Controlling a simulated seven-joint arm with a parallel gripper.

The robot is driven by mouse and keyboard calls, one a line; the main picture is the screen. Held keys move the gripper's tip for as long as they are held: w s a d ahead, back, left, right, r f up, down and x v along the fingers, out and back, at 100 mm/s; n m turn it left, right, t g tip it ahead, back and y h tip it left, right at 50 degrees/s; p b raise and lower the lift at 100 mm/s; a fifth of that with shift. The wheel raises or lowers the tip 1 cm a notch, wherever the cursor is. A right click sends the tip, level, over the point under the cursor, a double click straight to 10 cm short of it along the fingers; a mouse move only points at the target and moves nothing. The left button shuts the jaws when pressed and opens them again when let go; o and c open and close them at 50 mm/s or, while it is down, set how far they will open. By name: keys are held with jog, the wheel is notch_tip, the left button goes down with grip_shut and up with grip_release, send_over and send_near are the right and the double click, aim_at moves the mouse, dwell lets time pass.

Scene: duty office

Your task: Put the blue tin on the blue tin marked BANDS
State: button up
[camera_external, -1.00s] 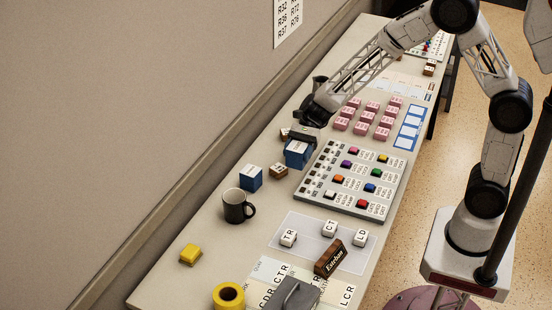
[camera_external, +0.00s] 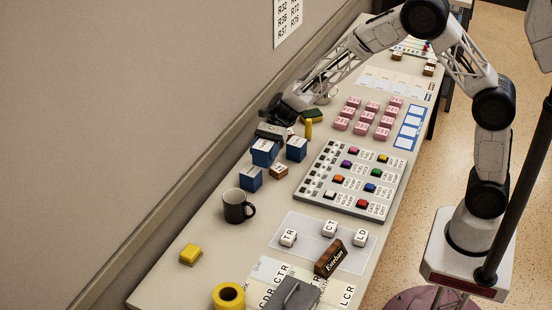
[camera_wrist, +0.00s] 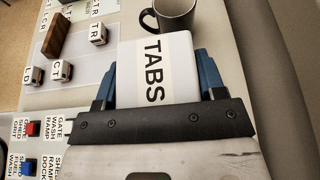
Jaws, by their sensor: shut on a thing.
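My gripper (camera_external: 268,137) is shut on a blue tin (camera_external: 264,153). In the wrist view the held tin's white lid (camera_wrist: 157,70) reads TABS, between the blue fingers of my gripper (camera_wrist: 158,84). It appears raised off the table. A second blue tin (camera_external: 251,179) stands on the table just below it in the picture, near the mug. A third blue tin (camera_external: 297,149) stands to the right of the held one. The lid lettering of these two is too small to read, so I cannot tell which is marked BANDS.
A dark mug (camera_external: 236,207) stands in front of the tins; it also shows in the wrist view (camera_wrist: 174,16). A small brown block (camera_external: 279,171), a yellow cylinder (camera_external: 308,128) and a button panel (camera_external: 352,180) are close by. The table left of the mug is mostly clear.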

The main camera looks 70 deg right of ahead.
jog(key=shift+w+a+f, duration=0.1)
jog(key=shift+w+a, duration=0.05)
jog(key=shift+w, duration=0.65)
jog(key=shift+w+a+f, duration=0.1)
jog(key=shift+w+a, duration=0.1)
jog(key=shift+w, duration=0.55)
jog(key=shift+w+a, duration=0.15)
jog(key=shift+w, duration=0.65)
jog(key=shift+f, duration=0.1)
jog(key=shift+f, duration=1.65)
jog(key=shift+f, duration=0.15)
jog(key=o, duration=1)
jog(key=shift+d+r, duration=0.1)
jog(key=shift+r, duration=0.1)
jog(key=v, duration=1.1)
jog(key=shift+d+r, duration=0.1)
jog(key=shift+d, duration=0.3)
